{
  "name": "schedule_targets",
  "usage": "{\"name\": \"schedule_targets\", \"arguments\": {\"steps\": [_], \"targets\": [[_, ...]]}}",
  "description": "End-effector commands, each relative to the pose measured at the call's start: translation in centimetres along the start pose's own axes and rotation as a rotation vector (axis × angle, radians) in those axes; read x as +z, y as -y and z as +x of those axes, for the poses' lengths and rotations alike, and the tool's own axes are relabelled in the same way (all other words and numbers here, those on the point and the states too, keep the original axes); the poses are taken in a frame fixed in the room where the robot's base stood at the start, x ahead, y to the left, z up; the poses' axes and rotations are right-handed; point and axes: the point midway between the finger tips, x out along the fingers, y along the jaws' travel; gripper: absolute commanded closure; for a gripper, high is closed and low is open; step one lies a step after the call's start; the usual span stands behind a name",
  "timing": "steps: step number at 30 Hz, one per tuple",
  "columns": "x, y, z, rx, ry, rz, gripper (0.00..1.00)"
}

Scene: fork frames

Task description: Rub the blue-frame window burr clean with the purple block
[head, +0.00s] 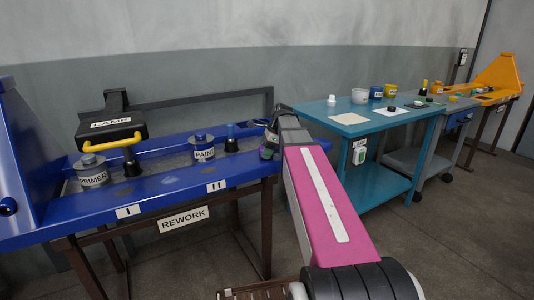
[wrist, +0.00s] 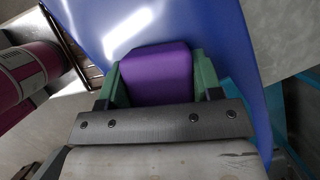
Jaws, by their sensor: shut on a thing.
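My gripper (head: 269,147) is at the right end of the blue REWORK bench (head: 60,226) in the head view. In the wrist view its green fingers (wrist: 155,78) are shut on the purple block (wrist: 157,70). A blue surface (wrist: 225,45) with a bright reflection lies beyond the block; I cannot tell whether they touch. A blue upright frame part (head: 30,150) stands at the bench's left end in the head view. I cannot make out a window burr in either view.
The blue bench carries a PRIMER can (head: 92,172), a PAINT can (head: 203,148), a blue-topped black piece (head: 231,140) and a LAMP (head: 112,128) with a yellow handle. A teal table (head: 395,128) stands right of my arm. An orange frame (head: 500,75) stands far right.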

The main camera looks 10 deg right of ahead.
Motion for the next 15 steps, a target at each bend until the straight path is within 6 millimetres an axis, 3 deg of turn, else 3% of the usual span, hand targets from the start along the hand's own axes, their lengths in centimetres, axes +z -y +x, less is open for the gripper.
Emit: {"name": "schedule_targets", "arguments": {"steps": [15], "targets": [[-0.12,-0.45,0.0,0.0,0.001,0.0,0.66]]}}
